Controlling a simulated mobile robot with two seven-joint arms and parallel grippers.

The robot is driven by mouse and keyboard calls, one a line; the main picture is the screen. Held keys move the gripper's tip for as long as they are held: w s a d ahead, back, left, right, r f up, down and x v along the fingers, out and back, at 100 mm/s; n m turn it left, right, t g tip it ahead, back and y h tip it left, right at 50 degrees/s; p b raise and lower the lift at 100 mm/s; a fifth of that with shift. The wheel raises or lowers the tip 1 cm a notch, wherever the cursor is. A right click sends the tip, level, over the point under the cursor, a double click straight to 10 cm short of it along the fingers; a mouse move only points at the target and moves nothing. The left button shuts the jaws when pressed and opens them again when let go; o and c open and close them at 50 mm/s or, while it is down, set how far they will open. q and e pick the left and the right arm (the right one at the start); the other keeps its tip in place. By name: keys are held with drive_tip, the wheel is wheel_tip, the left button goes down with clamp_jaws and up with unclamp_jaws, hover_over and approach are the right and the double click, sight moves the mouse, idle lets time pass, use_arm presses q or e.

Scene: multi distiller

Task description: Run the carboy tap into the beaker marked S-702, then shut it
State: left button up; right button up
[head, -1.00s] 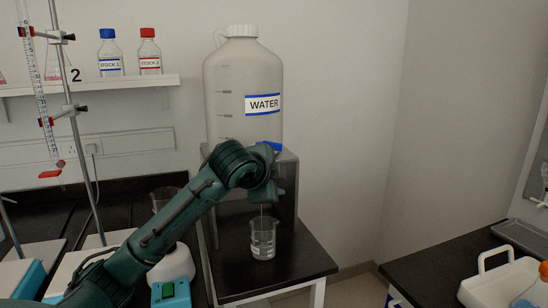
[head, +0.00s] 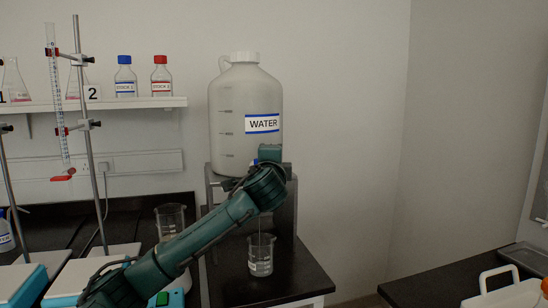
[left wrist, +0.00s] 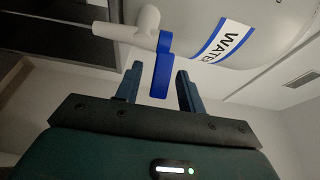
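The carboy marked WATER (head: 246,105) stands on a raised stand. Its blue tap lever (left wrist: 161,72) hangs from a white spout (left wrist: 135,30) in the left wrist view. My left gripper (left wrist: 160,80) is open, with one finger on each side of the lever and a gap visible beside it. In the head view my left wrist (head: 266,185) hides most of the tap. A beaker (head: 261,262) stands below on the black bench, its label too small to read. A thin pale line, like a water stream, drops into it, and liquid shows inside. My right gripper is not in view.
Another beaker (head: 170,220) stands left of the stand (head: 288,215), partly behind my arm. Clamp stands, a burette (head: 58,110) and white-topped devices are at left. Stock bottles (head: 125,78) sit on the shelf. A white carrier (head: 500,290) is on the right bench.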

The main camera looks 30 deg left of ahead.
use_arm(q)
drive_tip(key=shift+x, duration=2.7)
clamp_jaws()
